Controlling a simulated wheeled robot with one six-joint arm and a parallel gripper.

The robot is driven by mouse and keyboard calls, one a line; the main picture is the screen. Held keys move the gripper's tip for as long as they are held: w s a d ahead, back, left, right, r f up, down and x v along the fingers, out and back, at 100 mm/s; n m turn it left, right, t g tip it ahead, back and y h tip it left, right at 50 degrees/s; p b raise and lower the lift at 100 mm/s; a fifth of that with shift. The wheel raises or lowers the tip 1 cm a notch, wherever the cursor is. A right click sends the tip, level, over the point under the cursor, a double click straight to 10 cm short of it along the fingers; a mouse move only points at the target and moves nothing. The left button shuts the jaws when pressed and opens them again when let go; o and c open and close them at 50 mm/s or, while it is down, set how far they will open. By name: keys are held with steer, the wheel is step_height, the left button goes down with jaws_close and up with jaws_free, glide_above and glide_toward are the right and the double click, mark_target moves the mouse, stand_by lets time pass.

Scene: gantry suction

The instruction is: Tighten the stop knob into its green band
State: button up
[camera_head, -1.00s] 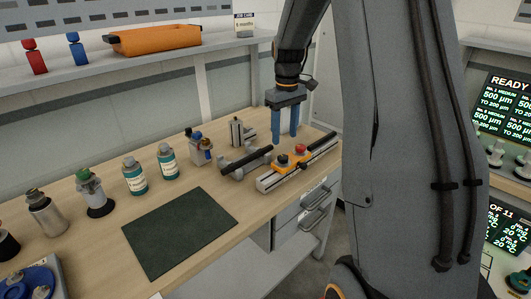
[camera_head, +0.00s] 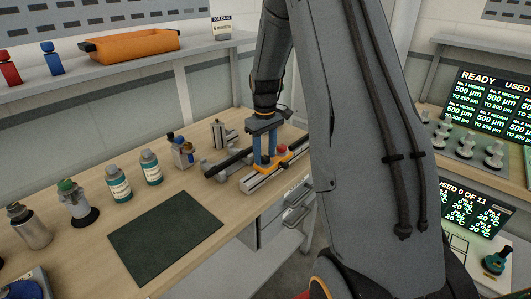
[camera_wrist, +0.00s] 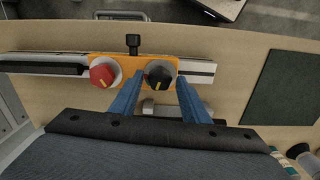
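An orange plate (camera_wrist: 132,68) sits on a grey rail (camera_wrist: 200,70). It carries a red knob (camera_wrist: 103,73) and a black knob (camera_wrist: 159,75), each with a pale pointer line. I cannot tell from labels which is the stop knob, and no green band is clear. My gripper (camera_wrist: 161,80) has two blue fingers, apart, one on each side of the black knob in the wrist view. Whether they touch it is unclear. In the head view my gripper (camera_head: 264,163) is down at the orange plate (camera_head: 292,161), beside the red knob (camera_head: 283,149); the black knob is hidden there.
A small black screw (camera_wrist: 132,42) sticks out from the plate's edge. A black bar (camera_head: 228,161) lies beside the rail. A dark green mat (camera_head: 166,236) lies on the bench, with teal-labelled bottles (camera_head: 151,167) behind it. A valve-like fitting (camera_head: 181,151) stands nearby.

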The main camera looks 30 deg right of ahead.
mark_target(265, 157)
steer(key=c, duration=0.8)
steer(key=shift+m+b, duration=0.35)
steer(key=shift+m, duration=2.25)
steer(key=shift+r, duration=0.1)
steer(key=o, duration=1.1)
steer(key=shift+r+b, duration=1.2)
steer(key=shift+r, duration=2.65)
